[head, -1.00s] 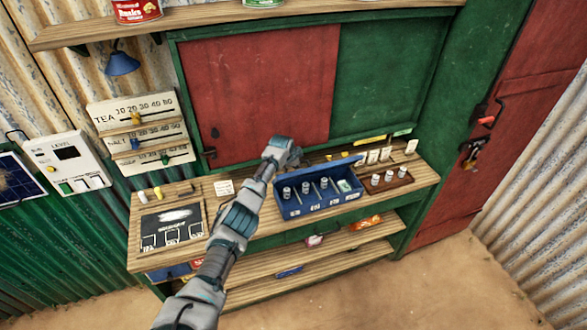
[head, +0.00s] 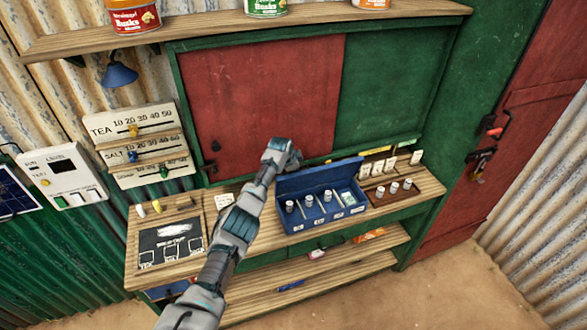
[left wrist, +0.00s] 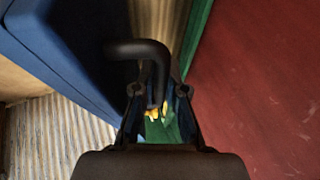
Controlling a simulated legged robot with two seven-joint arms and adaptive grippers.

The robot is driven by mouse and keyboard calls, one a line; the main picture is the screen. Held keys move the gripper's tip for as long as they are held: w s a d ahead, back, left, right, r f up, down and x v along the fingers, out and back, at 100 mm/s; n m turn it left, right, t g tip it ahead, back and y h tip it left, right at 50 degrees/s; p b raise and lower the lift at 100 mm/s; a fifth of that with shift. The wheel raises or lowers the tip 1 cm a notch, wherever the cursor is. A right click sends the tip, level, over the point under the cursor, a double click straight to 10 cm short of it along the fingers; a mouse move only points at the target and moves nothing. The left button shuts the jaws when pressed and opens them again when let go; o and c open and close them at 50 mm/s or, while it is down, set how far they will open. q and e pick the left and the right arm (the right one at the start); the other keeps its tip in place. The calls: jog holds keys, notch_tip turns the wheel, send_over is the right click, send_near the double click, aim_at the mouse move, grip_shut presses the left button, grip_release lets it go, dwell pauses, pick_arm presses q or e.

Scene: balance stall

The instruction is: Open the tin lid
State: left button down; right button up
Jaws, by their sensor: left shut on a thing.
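The blue tin (head: 324,222) stands on the counter, its compartments showing. Its blue lid (head: 320,178) stands raised along the back edge, and its flat blue face fills the upper left of the left wrist view (left wrist: 55,55). My left gripper (head: 290,158) is at the lid's upper left corner. In the left wrist view a dark bent handle (left wrist: 140,48) runs between the fingers (left wrist: 158,112), which are shut on it. Where the handle joins the lid is hard to make out. My right gripper is not in view.
Small weights and slips sit in the tin. A wooden block with weights (head: 393,190) stands at its right. A dark slate (head: 170,240) lies to the left. The red shutter panel (head: 265,100) is close behind my gripper. A shelf (head: 240,32) with tins runs above.

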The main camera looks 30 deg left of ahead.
pick_arm(q)
jog(key=shift+w+d+r, duration=0.2)
jog(key=shift+d+r, duration=0.1)
jog(key=shift+d, duration=0.1)
jog(key=c, duration=1.5)
grip_release()
jog(key=shift+d+f, duration=0.15)
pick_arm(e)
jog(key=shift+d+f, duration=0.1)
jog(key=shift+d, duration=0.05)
pick_arm(q)
jog(key=shift+s, duration=0.1)
jog(key=v, duration=1.1)
jog(key=shift+s+d+r, duration=0.1)
jog(key=shift+d+r, duration=0.05)
jog(key=shift+r, duration=0.25)
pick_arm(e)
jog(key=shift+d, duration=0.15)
pick_arm(q)
jog(key=shift+a, duration=0.25)
